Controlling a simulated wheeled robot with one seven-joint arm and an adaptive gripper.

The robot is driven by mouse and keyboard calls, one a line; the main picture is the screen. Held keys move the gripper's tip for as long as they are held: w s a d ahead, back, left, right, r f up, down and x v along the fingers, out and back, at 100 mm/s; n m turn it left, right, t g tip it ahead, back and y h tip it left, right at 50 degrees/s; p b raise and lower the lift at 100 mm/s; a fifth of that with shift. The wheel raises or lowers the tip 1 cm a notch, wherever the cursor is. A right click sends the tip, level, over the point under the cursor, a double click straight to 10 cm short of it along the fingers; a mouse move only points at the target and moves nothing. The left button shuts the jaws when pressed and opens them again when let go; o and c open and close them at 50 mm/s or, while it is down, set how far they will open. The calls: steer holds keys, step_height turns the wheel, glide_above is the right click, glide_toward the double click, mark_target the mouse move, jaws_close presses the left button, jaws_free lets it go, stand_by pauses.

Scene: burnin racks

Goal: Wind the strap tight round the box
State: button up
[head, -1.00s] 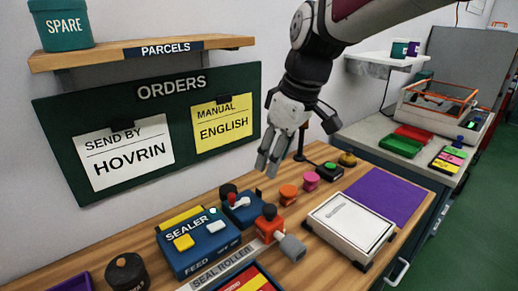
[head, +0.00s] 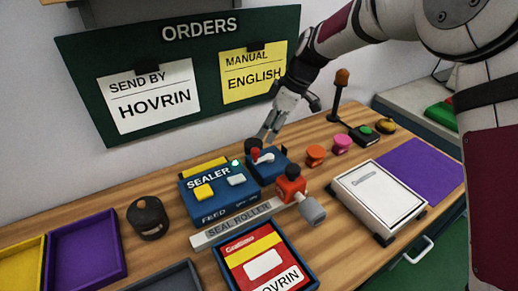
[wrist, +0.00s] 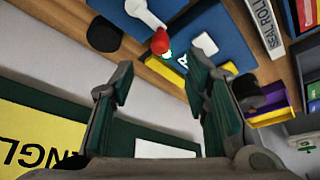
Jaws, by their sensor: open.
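My gripper (head: 268,134) is open and empty, its fingers pointing down just above and behind the blue unit (head: 267,168) with a white lever and red knob (head: 255,153). In the wrist view the red knob (wrist: 160,42) lies just beyond the gap between my open fingers (wrist: 160,80), apart from them. The white lever (wrist: 145,12) shows beside it. A flat red and yellow box (head: 262,262) marked HOVRIN lies in a blue-grey tray at the front. I cannot make out a strap for certain.
The blue SEALER (head: 215,190) with yellow and white buttons stands left of the lever unit. An orange block with a grey cylinder (head: 292,190) and a white case (head: 378,200) stand to the right. The ORDERS board (head: 200,75) is close behind my gripper. A dark lamp post (head: 336,100) stands behind right.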

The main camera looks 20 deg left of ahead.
mark_target(257, 149)
steer(key=x, duration=1)
steer(key=shift+p, duration=0.3)
jaws_close()
